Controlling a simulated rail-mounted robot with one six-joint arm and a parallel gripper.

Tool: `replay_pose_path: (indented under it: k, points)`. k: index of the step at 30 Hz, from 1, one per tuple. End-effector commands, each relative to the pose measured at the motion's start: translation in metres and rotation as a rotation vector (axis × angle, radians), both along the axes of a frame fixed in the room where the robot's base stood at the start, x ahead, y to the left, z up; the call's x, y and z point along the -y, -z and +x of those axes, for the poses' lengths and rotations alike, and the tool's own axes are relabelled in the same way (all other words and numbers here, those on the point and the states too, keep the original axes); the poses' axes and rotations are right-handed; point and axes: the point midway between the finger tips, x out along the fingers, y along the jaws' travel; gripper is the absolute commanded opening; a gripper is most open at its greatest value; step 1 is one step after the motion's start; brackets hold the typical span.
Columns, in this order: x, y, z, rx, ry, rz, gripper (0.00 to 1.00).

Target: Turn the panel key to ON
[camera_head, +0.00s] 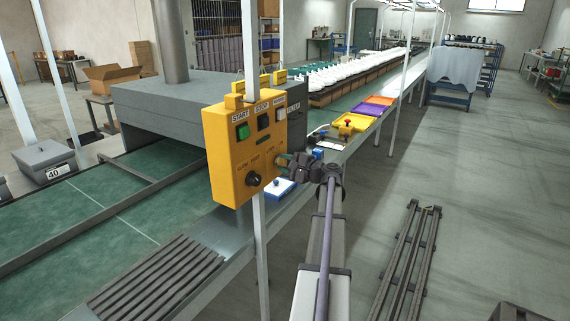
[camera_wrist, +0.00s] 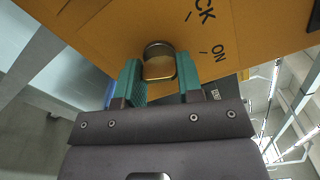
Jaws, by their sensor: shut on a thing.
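The yellow control panel (camera_head: 230,165) stands on a white post in the head view. Its face fills the top of the wrist view (camera_wrist: 90,25). The panel key (camera_wrist: 158,66) shows there as a rounded metal piece with a dark collar, standing out from the face. The printed word ON is to its upper right, with part of another word ending in CK above. My gripper (camera_head: 284,163) is at the panel's lower right in the head view and hides the key. In the wrist view its teal fingers (camera_wrist: 160,78) are either side of the key, shut on it. I cannot tell which mark the key points to.
A green START button (camera_head: 242,132), a dark STOP button (camera_head: 263,121) and a black knob (camera_head: 254,179) are on the same panel face. The conveyor (camera_head: 130,220) runs behind it. A blue-and-white tray (camera_head: 281,189) lies below my gripper. Open floor (camera_head: 480,190) lies to the right.

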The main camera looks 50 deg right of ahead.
Motion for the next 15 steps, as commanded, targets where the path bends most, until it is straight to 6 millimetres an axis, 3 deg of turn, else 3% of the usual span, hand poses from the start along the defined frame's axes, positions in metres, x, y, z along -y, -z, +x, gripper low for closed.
replay_pose_path:
  k: [15]
  points:
    - [-0.0003, 0.0005, -0.0001, -0.02, 0.0, 0.25, 0.1]
